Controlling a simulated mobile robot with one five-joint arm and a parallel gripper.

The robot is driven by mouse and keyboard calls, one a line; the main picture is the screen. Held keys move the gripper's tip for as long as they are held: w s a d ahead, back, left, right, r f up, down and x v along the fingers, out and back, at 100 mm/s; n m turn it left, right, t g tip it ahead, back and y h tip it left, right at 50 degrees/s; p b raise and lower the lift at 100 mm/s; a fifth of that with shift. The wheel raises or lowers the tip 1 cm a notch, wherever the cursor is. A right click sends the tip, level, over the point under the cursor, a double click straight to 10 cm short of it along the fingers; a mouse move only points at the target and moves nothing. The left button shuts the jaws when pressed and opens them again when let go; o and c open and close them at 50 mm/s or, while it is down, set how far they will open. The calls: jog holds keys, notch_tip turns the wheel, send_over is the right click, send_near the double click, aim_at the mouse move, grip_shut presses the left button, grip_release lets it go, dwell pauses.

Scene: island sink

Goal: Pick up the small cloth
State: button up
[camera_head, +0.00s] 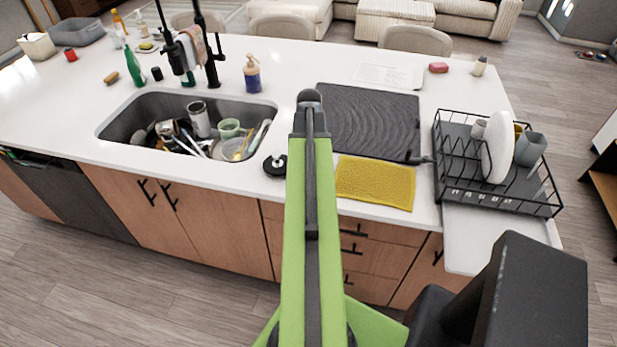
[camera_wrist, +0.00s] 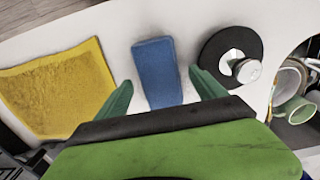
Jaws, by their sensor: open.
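A small blue cloth-like piece (camera_wrist: 155,73) lies flat on the white counter in the middle of the wrist view. In the head view it is hidden behind my arm. My gripper (camera_wrist: 160,78) is open, with one green finger on each side of the blue piece. I cannot tell how high the fingers are above the counter. A larger yellow textured cloth (camera_wrist: 62,88) lies to the left of the blue piece and apart from it. In the head view the yellow cloth (camera_head: 376,183) lies near the counter's front edge, right of my arm.
A black disc with a pale knob (camera_wrist: 229,58) lies close to the right finger. The filled sink (camera_head: 188,126) is to the left. A dark mat (camera_head: 365,120) lies behind the yellow cloth. A wire dish rack (camera_head: 497,200) stands at the right.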

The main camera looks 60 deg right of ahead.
notch_tip(320, 180, down, 2)
jog(key=shift+b, duration=0.35)
jog(key=shift+r, duration=0.2)
jog(key=shift+c, duration=0.3)
jog(key=c, duration=1.4)
jog(key=shift+r+p, duration=0.1)
jog(key=shift+p, duration=0.2)
jog(key=r+p, duration=0.3)
jog(key=d+r+p, duration=0.1)
jog(key=r+p, duration=0.1)
jog(key=shift+s+r, duration=0.1)
jog(key=shift+s, duration=0.15)
jog(key=s+d+r+p, duration=0.5)
jog(key=s+d, duration=0.1)
jog(key=d, duration=0.2)
jog(key=shift+s+d+r+p, duration=0.15)
jog(key=shift+s+r+p, duration=0.15)
jog(key=shift+p, duration=0.1)
